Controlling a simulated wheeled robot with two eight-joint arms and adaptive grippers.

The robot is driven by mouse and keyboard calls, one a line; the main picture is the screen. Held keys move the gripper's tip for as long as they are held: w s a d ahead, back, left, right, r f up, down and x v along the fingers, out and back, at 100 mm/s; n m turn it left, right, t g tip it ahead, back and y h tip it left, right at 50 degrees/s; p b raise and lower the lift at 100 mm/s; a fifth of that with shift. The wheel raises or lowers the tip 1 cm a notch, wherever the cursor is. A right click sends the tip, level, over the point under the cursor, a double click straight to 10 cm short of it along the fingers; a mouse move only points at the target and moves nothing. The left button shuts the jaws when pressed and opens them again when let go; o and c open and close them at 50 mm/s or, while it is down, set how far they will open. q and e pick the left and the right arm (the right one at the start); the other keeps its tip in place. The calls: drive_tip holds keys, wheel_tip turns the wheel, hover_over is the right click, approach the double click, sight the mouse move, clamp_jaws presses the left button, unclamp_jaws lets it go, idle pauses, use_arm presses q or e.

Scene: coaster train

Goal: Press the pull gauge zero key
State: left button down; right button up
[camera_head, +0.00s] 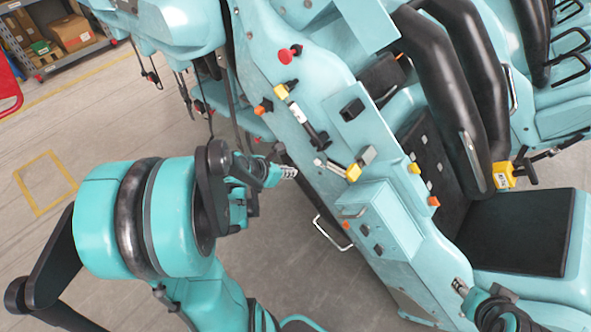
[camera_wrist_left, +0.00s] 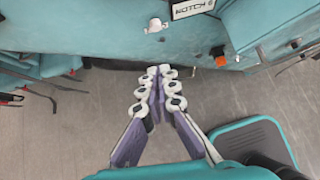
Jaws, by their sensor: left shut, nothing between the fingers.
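My left gripper (camera_head: 289,172) is shut and empty, in front of the teal train car's side panel (camera_head: 335,100). In the left wrist view its pale, ribbed fingers (camera_wrist_left: 160,88) are together below the panel's edge, touching nothing. My right gripper (camera_head: 461,287) is low at the right, by the seat; its jaws are too small to read. A yellow device (camera_head: 503,175) hangs by the black restraint and may be the pull gauge. No zero key can be made out.
A teal box (camera_head: 372,225) with small buttons and a handle juts from the car near my left gripper. A red knob (camera_head: 285,56) and orange blocks (camera_head: 415,168) stick out. The black seat (camera_head: 520,230) is at right. Open floor (camera_head: 110,120) lies at left.

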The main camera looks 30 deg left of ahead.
sight(317, 163)
use_arm(q)
drive_tip(key=w+d+f+b, duration=0.1)
drive_tip(key=w+f+b, duration=0.2)
drive_tip(key=w, duration=0.6)
drive_tip(key=shift+w+d+f, duration=0.25)
drive_tip(key=shift+w+f, duration=0.15)
drive_tip(key=shift+f, duration=0.95)
